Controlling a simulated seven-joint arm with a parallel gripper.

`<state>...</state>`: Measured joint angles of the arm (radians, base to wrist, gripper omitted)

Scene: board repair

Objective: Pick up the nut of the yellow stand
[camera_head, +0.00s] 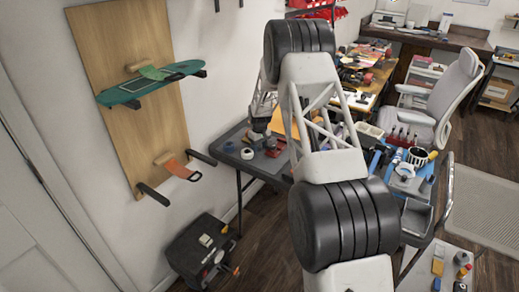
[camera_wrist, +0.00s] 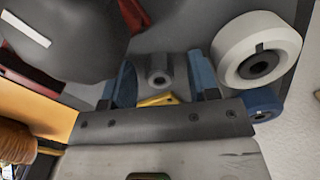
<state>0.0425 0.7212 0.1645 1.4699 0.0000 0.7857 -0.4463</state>
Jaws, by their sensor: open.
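In the wrist view, my gripper (camera_wrist: 163,80) shows its two blue fingers, spread apart. A small grey round part with a dark hole, which looks like the nut (camera_wrist: 158,66), lies between the fingers. Its grey surroundings make its outline hard to read. I see a gap on both sides of it, and no clear contact. A small yellow piece, perhaps part of the yellow stand (camera_wrist: 157,100), shows just below the nut, mostly hidden by my gripper's body. In the head view my arm covers the middle, and I cannot make out the nut or stand there.
A white roll (camera_wrist: 257,50) sits close to the right finger, with a blue round part (camera_wrist: 262,104) below it. A large dark object (camera_wrist: 65,38) is at the upper left. In the head view, the grey table (camera_head: 226,163) stands beside the wall board (camera_head: 130,60).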

